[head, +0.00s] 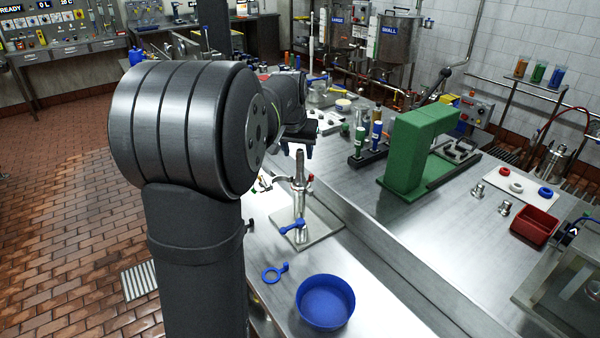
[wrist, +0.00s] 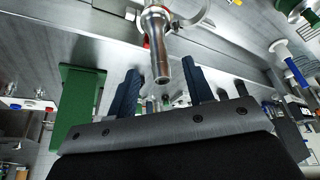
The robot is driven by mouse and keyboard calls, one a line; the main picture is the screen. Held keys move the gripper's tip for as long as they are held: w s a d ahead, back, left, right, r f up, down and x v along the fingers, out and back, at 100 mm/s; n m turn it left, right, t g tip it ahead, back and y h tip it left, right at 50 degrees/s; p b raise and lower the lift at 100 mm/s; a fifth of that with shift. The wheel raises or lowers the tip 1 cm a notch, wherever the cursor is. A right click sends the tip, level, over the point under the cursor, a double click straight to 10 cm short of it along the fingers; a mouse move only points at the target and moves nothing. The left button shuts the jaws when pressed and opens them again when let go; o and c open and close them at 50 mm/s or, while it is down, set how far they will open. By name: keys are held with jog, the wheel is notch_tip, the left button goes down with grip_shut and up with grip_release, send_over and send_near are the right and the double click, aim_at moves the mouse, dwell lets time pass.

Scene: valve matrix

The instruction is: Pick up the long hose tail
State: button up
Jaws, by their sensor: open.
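A long silver metal tube, which looks like the long hose tail (head: 300,171), stands upright above a metal plate (head: 317,231) on the bench. In the wrist view the tube (wrist: 157,38) points towards me, with a metal clamp ring (wrist: 188,14) around or beside it. My gripper (head: 296,149) is open above the plate, around the tube's top end. In the wrist view the dark blue fingers of my gripper (wrist: 159,72) lie on either side of the tube's end, with gaps showing on both sides. Its grip is empty.
A blue handle (head: 292,226) sits low on the stand. A blue ring (head: 273,273) and a blue bowl (head: 326,302) lie in front. A green block (head: 420,150) stands to the right. Short metal fittings (head: 504,208) and a red tray (head: 536,226) are farther right.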

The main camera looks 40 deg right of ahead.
aim_at(299, 160)
jog(key=x, duration=0.7)
jog(key=shift+s+a+f, duration=0.1)
jog(key=shift+s+f, duration=0.05)
jog(key=shift+f, duration=0.05)
jog(key=shift+c, duration=0.5)
jog(key=shift+r, duration=0.1)
grip_shut()
